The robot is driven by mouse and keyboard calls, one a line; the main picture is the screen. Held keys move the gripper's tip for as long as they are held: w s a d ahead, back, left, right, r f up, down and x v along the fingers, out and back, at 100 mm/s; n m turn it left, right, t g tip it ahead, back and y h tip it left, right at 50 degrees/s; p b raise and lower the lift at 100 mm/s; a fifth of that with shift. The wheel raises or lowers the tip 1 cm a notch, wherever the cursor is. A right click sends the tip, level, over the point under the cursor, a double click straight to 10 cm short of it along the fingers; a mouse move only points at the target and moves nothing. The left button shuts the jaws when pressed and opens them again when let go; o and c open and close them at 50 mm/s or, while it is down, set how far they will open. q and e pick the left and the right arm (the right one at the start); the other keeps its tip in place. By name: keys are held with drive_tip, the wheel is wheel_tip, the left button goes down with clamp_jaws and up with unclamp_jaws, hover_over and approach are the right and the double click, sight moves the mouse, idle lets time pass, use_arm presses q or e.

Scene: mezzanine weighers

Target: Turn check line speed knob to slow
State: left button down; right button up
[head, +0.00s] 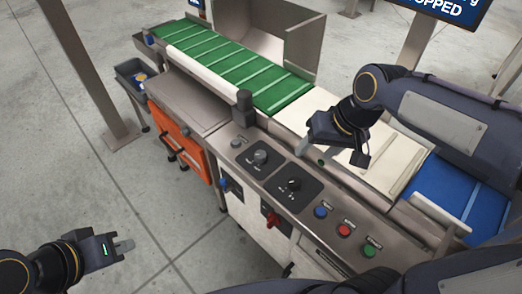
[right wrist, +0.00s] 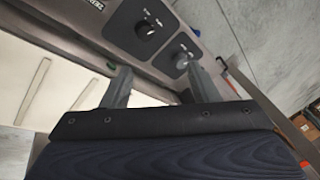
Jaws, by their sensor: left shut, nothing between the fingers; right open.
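Two rotary knobs sit on dark square plates on the machine's sloped metal control panel. One is a black knob (head: 293,185) with marks around it; the other is a grey knob (head: 260,157). Their labels are too small to read, so I cannot tell which is the check line speed knob. The right wrist view shows the black knob (right wrist: 146,28) and the grey knob (right wrist: 181,61) beyond the fingertips. My right gripper (head: 322,155) is open and empty, above the panel's belt-side edge, apart from both knobs. My left gripper (head: 124,245) is shut and empty, over the floor at lower left.
Blue (head: 321,212), red (head: 344,230) and green (head: 370,250) buttons line the panel's near end. A red switch (head: 272,219) is on the front face. A dark post (head: 244,108) stands at the panel's far end. The green belt (head: 235,62) lies behind.

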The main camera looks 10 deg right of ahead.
drive_tip(key=w+a+f+g+h, duration=0.1)
drive_tip(key=w+a+f+g, duration=0.15)
drive_tip(key=w, duration=0.55)
drive_tip(key=h, duration=0.2)
approach(261, 154)
drive_tip(key=shift+d+f, duration=0.2)
drive_tip(key=shift+w+a+f, duration=0.2)
drive_tip(key=shift+f, duration=0.45)
wheel_tip(261, 154, down, 7)
drive_tip(key=shift+a+r+b, duration=0.1)
drive_tip(key=shift+b, duration=0.4)
drive_tip(key=c, duration=1)
